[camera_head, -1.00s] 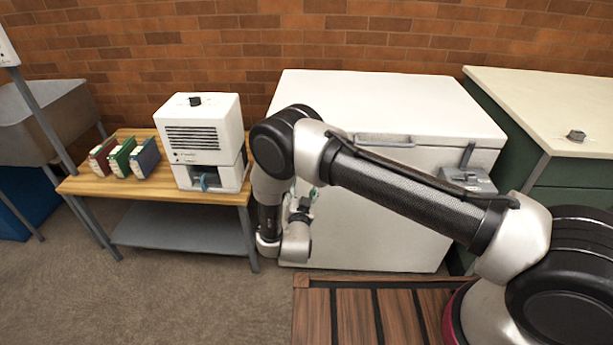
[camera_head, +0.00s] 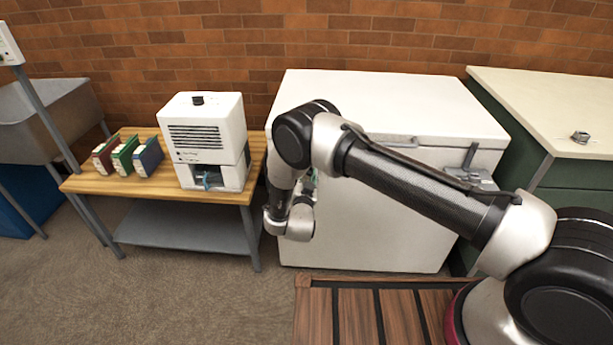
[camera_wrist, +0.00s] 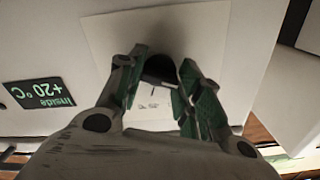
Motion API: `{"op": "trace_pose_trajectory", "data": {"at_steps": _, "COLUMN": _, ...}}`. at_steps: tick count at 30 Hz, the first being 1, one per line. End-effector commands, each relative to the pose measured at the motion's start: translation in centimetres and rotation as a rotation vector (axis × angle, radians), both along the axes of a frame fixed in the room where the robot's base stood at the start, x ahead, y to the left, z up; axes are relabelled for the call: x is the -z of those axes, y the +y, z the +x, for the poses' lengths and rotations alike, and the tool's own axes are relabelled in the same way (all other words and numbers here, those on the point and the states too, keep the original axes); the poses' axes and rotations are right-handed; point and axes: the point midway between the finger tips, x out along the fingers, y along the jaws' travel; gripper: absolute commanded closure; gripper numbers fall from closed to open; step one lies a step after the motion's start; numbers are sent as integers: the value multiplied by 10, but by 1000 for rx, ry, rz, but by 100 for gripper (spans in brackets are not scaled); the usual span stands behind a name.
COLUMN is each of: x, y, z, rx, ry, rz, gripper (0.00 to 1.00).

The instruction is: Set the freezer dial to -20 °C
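The freezer (camera_head: 390,200) is a large white chest with a lid. In the wrist view its front (camera_wrist: 60,35) fills most of the picture. The freezer dial (camera_wrist: 160,68) is a dark round knob on a pale square plate (camera_wrist: 110,40), with small print below it that I cannot read clearly. An upside-down dark display (camera_wrist: 40,94) reads "Inside +20 °C". My gripper (camera_wrist: 163,62) is open, its green-padded fingers on either side of the dial; I cannot tell whether they touch it. In the head view my gripper (camera_head: 300,190) is at the freezer's left front, its fingers mostly hidden by my arm.
A green cabinet with a cream top (camera_head: 550,105) stands to the right. Open carpet (camera_head: 180,300) lies in front of the table.

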Motion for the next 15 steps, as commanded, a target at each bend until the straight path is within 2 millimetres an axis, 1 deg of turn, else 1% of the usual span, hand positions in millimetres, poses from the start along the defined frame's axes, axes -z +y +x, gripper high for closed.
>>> {"op": "trace_pose_trajectory", "data": {"at_steps": 8, "x": 0, "y": 0, "z": 0, "rx": 1, "ry": 0, "rz": 14, "gripper": 88}}
{"op": "trace_pose_trajectory", "data": {"at_steps": 15, "x": 0, "y": 0, "z": 0, "rx": 1, "ry": -3, "rz": 112, "gripper": 88}}
